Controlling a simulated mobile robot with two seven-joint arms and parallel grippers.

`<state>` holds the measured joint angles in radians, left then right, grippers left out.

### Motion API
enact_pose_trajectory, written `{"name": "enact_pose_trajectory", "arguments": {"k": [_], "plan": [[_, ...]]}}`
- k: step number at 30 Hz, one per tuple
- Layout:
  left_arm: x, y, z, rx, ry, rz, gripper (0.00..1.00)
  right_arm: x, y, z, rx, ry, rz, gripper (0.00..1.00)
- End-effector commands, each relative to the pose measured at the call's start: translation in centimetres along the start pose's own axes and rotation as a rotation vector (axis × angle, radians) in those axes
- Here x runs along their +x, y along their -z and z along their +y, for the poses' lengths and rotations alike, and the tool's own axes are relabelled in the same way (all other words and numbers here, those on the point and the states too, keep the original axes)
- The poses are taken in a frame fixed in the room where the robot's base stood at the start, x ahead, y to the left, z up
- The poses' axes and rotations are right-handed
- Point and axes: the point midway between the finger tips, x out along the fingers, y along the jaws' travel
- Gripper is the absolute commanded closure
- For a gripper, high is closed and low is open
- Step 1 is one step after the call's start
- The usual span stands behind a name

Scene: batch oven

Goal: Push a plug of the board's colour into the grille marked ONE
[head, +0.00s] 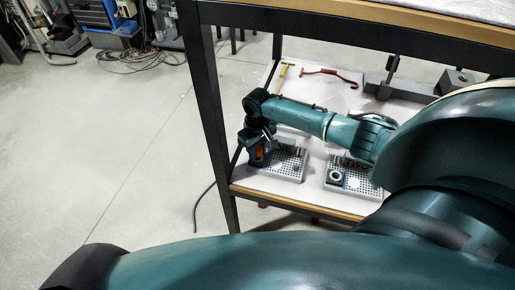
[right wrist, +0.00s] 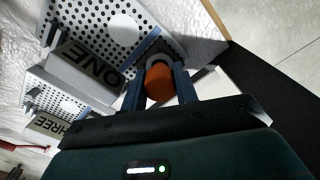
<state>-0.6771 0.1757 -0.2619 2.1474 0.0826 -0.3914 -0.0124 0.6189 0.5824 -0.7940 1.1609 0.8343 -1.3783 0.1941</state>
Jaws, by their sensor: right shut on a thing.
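My right gripper (head: 257,158) reaches in from the right over the left end of the lower shelf. It is shut on an orange plug (head: 259,153), at the left side of a perforated grey grille (head: 290,172). In the right wrist view the orange plug (right wrist: 158,84) sits between the two dark blue fingers (right wrist: 158,92). Its far end meets a grey ring on the grille marked ONE (right wrist: 140,14); I cannot tell how deep it sits. The grille marked THREE (right wrist: 45,85) lies beyond. My left gripper is not in view.
A second perforated grille (head: 345,190) with a dark ring stands to the right on the shelf. A yellow tool (head: 283,74) and a red tool (head: 330,74) lie at the back. The table's black leg (head: 212,110) stands left of my gripper, and the tabletop is above.

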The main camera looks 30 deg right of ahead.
Motion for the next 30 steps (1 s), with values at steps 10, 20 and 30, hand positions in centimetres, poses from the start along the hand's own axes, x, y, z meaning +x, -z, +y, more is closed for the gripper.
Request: {"name": "enact_pose_trajectory", "arguments": {"k": [10,20,30], "plan": [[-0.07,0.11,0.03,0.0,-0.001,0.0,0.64,0.01,0.0,0.0,0.0,0.0,0.0,0.92],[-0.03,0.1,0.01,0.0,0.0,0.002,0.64,0.21,-0.01,0.0,0.0,0.0,0.0,0.92],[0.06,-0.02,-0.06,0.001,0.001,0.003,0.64,0.62,-0.01,0.02,0.0,-0.001,0.0,0.92]]}}
